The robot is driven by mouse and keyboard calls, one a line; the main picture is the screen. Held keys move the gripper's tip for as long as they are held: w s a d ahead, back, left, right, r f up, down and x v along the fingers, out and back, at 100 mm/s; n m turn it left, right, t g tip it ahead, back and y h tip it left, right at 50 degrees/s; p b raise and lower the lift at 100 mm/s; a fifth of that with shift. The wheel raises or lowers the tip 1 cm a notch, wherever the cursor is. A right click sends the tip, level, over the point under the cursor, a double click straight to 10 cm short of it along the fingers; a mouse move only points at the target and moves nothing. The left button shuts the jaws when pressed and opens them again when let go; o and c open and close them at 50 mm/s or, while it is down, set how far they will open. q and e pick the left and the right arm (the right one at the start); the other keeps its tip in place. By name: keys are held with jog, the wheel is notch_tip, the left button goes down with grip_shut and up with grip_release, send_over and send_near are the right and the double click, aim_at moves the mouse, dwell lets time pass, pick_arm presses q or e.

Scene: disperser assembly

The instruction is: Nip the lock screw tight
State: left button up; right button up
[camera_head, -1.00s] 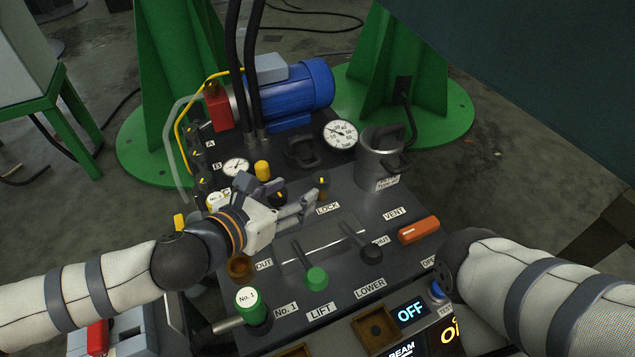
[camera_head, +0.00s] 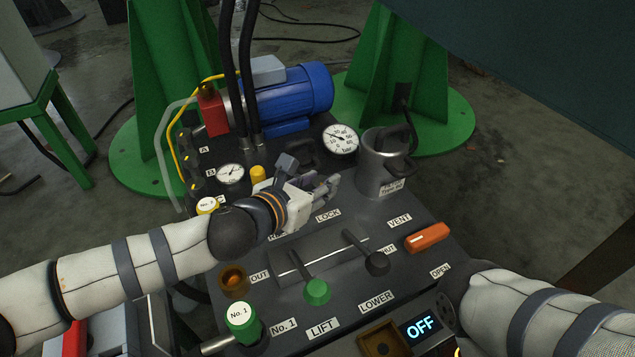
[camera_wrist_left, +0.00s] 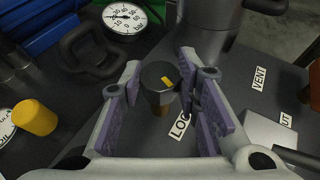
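The lock screw (camera_wrist_left: 158,85) shows in the left wrist view as a black knob with a yellow mark on a brass-coloured stem, beside the partly covered LOCK label (camera_wrist_left: 181,124). My left gripper (camera_wrist_left: 160,100) is open, with its purple-padded fingers on either side of the knob. The knob sits nearer the right-hand finger; I cannot tell whether they touch. In the head view my left gripper (camera_head: 322,186) is just above the LOCK label (camera_head: 328,215) and hides the knob. My right forearm (camera_head: 545,305) enters at the right; its gripper is out of view.
A steel canister (camera_head: 383,170) and a pressure gauge (camera_head: 340,139) stand close behind the gripper. A green-knobbed lever (camera_head: 317,291), a black-knobbed lever (camera_head: 377,263) and an orange handle (camera_head: 427,237) lie in front. A yellow cap (camera_head: 258,174) is to the left.

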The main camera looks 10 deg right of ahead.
pick_arm(q)
jog(key=shift+a+f+m+g+h, duration=0.1)
jog(key=shift+m+g+h, duration=0.4)
jog(key=shift+m+g, duration=0.35)
jog(key=o, duration=1.2)
jog(key=shift+c, duration=0.2)
jog(key=shift+a, duration=0.1)
jog(key=v, duration=1.2)
